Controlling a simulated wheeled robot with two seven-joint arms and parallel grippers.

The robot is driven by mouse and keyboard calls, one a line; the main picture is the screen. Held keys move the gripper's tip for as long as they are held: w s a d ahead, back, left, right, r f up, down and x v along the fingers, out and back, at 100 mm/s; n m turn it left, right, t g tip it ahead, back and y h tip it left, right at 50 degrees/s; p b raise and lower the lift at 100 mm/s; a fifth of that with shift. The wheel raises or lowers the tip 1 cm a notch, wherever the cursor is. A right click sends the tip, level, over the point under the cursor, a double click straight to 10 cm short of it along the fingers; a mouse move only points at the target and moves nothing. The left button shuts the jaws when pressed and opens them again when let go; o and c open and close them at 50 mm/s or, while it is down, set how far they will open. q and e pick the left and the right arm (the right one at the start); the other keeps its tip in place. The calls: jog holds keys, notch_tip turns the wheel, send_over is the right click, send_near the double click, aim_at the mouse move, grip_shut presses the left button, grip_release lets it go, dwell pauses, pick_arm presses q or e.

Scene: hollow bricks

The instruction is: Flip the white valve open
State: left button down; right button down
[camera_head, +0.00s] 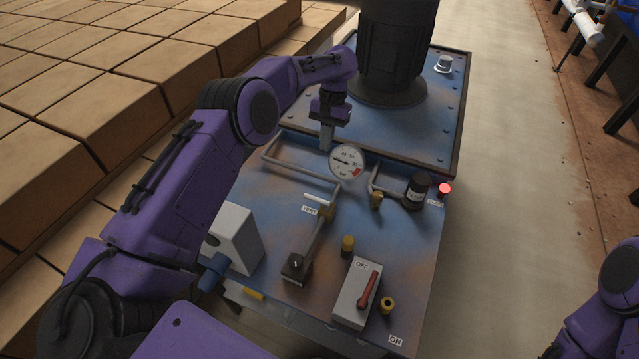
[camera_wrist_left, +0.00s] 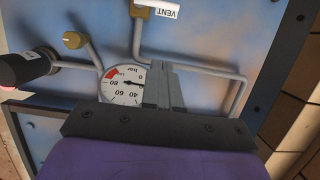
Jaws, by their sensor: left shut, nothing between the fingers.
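The white valve handle (camera_head: 317,197) is a short white bar lying crosswise on the pipework beside a VENT label (camera_head: 309,210). In the left wrist view a white piece of it shows at the top edge next to the VENT label (camera_wrist_left: 166,13). My left gripper (camera_head: 326,145) is shut and empty, pointing down beyond the valve, close to the round pressure gauge (camera_head: 346,161). In the wrist view its shut fingers (camera_wrist_left: 162,72) overlap the gauge's edge; whether they touch it I cannot tell. My right gripper is out of view.
The panel also holds a grey switch box with a red lever (camera_head: 369,290), a lit red lamp (camera_head: 445,189), a black cylinder (camera_head: 417,191) and a white box (camera_head: 234,238). Bent pipes (camera_head: 298,170) run around the gauge. A large dark column (camera_head: 394,50) stands behind. Brick stacks (camera_head: 70,80) fill the left.

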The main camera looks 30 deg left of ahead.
aim_at(317, 201)
pick_arm(q)
jog(key=shift+a+f, duration=0.1)
jog(key=shift+a, duration=0.05)
jog(key=shift+s, duration=0.1)
jog(key=s+f+p, duration=0.1)
jog(key=s+f, duration=0.1)
jog(key=f, duration=0.1)
jog(key=s+f+p, duration=0.2)
jog(key=f, duration=0.2)
jog(key=s+f+p, duration=0.1)
jog(key=s+f, duration=0.1)
jog(key=f, duration=0.1)
jog(key=shift+s+d+f+p, duration=0.15)
jog(key=shift+s+d+p, duration=0.05)
jog(key=shift+s+p, duration=0.15)
